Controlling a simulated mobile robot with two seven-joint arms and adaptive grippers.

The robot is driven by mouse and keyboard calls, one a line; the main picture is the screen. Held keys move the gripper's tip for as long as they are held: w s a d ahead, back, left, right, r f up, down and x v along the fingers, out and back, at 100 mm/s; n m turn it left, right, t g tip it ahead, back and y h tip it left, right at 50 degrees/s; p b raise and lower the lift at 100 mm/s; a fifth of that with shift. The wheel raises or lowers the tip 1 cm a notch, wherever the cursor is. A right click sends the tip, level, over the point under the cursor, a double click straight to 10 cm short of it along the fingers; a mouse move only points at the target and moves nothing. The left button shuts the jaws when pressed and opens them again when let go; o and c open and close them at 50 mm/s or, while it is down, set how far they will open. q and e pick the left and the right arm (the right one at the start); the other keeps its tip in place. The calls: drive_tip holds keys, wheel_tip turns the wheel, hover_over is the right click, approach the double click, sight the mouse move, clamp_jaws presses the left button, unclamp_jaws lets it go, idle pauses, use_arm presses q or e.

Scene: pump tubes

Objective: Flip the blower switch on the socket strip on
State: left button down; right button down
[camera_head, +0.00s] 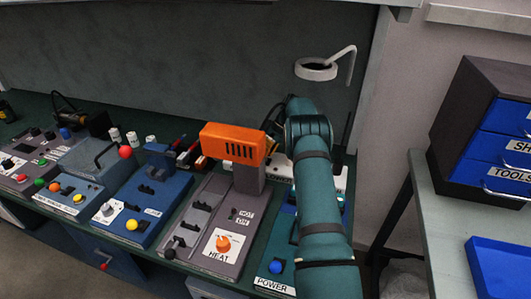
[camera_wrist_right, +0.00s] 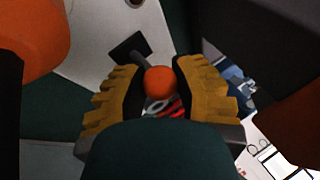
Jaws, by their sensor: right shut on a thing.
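The white socket strip (camera_head: 281,169) lies at the back of the bench, behind the orange blower housing (camera_head: 236,144), largely covered by my right arm in the head view. In the right wrist view a white panel (camera_wrist_right: 100,48) carries a dark switch base (camera_wrist_right: 127,46) with a short grey lever ending in an orange ball (camera_wrist_right: 160,81). The yellow-padded fingers of my right gripper (camera_wrist_right: 155,88) are closed around this lever tip, one on each side. I cannot read a label there, nor tell the switch's position. My left gripper is in neither view.
The heat unit (camera_head: 222,243) with its orange knob stands left of my right arm, and the power unit (camera_head: 272,278) is partly under it. A drawer cabinet (camera_head: 480,130) stands at right.

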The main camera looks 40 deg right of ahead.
drive_tip(key=shift+w+d+y, duration=0.15)
drive_tip(key=shift+d+y, duration=0.05)
drive_tip(key=shift+y, duration=0.3)
drive_tip(key=c, duration=0.6)
unclamp_jaws()
drive_tip(key=shift+c, duration=0.2)
drive_tip(key=shift+a+h, duration=0.2)
drive_tip(key=shift+h, duration=0.1)
